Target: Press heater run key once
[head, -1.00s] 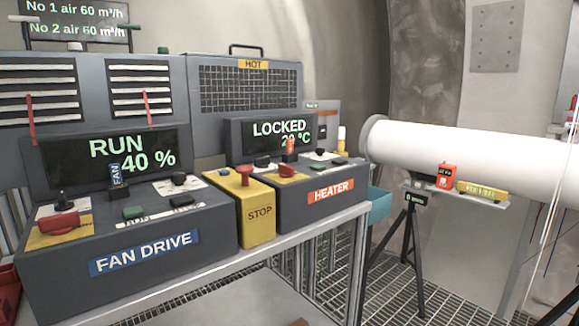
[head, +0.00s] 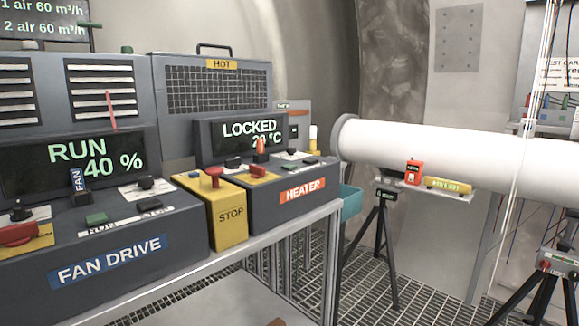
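The heater console (head: 262,200) stands on the bench in the head view, with an orange HEATER label (head: 302,190) on its front. Its display (head: 250,133) reads LOCKED and 20 °C. On its sloped top are a red knob on a yellow plate (head: 258,171), an upright orange tag (head: 261,145) and several small dark keys (head: 311,160). The key lettering is too small to read, so I cannot tell which one is run. My gripper is not in view.
A yellow STOP box (head: 231,214) with a red button stands left of the heater console. The fan drive console (head: 110,255) reads RUN 40 %. A white duct (head: 440,150) and a black tripod (head: 383,240) stand at right, over grating floor (head: 420,285).

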